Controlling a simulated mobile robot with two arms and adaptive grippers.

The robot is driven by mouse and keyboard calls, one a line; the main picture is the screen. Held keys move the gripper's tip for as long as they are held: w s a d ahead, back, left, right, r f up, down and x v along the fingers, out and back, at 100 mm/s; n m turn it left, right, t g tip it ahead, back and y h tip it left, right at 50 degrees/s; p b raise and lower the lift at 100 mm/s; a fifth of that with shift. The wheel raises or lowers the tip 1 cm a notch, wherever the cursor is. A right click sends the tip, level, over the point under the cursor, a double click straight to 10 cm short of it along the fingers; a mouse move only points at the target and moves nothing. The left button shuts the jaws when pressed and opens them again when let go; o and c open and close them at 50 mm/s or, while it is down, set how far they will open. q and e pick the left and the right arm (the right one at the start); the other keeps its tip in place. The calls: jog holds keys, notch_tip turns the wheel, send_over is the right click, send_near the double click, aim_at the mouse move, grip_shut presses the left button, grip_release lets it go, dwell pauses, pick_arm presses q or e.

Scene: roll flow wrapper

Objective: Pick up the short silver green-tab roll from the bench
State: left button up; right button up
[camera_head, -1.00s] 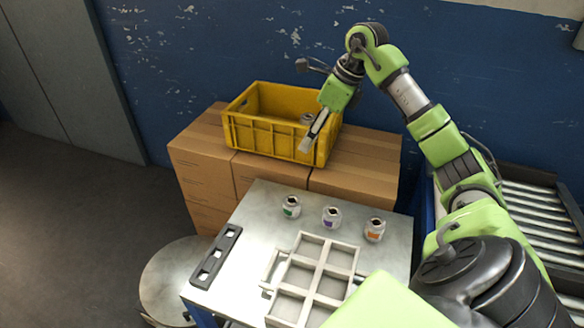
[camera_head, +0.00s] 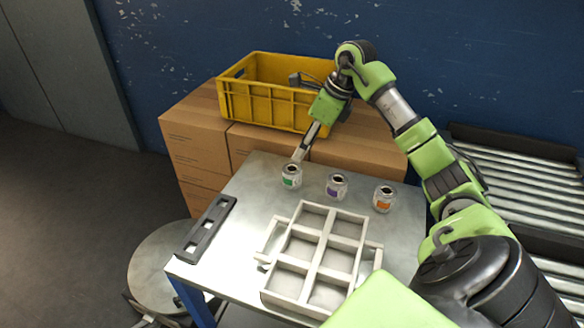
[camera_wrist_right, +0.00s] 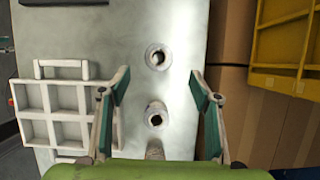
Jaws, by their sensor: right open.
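The short silver green-tab roll (camera_head: 291,177) stands upright on the metal bench (camera_head: 246,215), leftmost in a row of three small rolls in the head view. My right gripper (camera_head: 300,154) is just above and behind it, pointing down, open and empty. In the right wrist view the roll (camera_wrist_right: 157,57) shows from above with its dark core hole, just ahead of the gap between my open fingers (camera_wrist_right: 161,75). I see no contact with it. My left gripper is out of view.
A purple-label roll (camera_head: 336,186) and an orange-label roll (camera_head: 383,198) stand right of it. A pale compartment tray (camera_head: 318,236) lies in front, a dark slotted bar (camera_head: 208,230) at the left edge. A yellow crate (camera_head: 262,107) stands on cardboard boxes (camera_head: 193,140) behind.

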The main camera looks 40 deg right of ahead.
send_over(294, 167)
jog(key=s, duration=0.2)
notch_tip(294, 167, down, 5)
jog(key=shift+s+a+r, duration=0.15)
jog(key=b+x, duration=0.1)
jog(key=x, duration=0.3)
jog(key=shift+f, duration=0.2)
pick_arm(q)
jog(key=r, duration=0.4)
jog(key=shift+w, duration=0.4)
pick_arm(e)
jog(key=shift+s, duration=0.1)
jog(key=c, duration=1.3)
